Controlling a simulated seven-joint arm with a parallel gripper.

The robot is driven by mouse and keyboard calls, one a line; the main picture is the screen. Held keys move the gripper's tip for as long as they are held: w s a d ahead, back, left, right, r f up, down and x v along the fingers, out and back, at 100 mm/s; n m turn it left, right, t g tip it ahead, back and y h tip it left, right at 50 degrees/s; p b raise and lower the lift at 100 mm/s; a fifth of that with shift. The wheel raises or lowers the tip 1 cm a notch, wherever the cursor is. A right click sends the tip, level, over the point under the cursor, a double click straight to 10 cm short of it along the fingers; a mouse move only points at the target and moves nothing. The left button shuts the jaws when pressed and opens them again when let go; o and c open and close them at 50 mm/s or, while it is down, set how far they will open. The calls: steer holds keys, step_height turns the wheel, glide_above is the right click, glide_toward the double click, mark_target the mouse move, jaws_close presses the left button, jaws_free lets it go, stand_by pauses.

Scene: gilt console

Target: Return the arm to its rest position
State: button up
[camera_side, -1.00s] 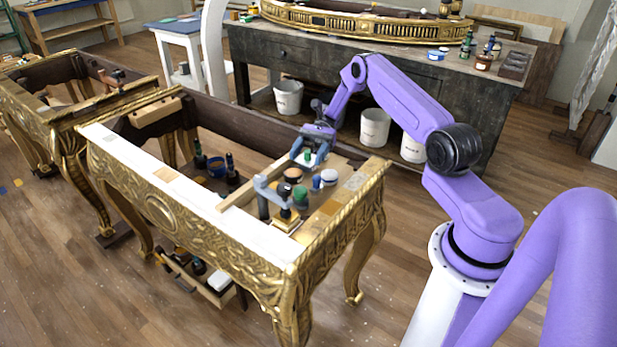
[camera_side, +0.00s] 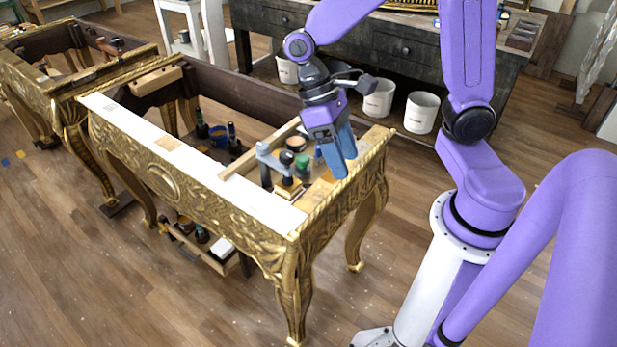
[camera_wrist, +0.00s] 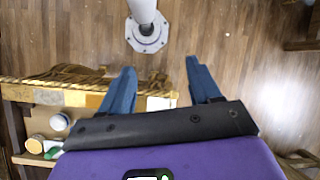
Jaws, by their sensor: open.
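The console's gilded edge (camera_wrist: 60,88) lies at the left and passes behind the left finger. Wooden floor shows between and beyond the fingers.
White buckets (camera_side: 421,112) stand under the dark workbench (camera_side: 400,50). A second gilt console (camera_side: 70,110) is at left. Floor in front is clear.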

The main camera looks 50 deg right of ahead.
steer(key=s+d+r+n+t, duration=0.1)
steer(key=s+n+t, duration=0.4)
steer(key=s+n, duration=0.3)
steer(key=shift+s+d+n+t, duration=0.3)
steer(key=shift+s+d+n, duration=0.1)
steer(key=shift+n, duration=0.1)
steer(key=shift+r, duration=0.1)
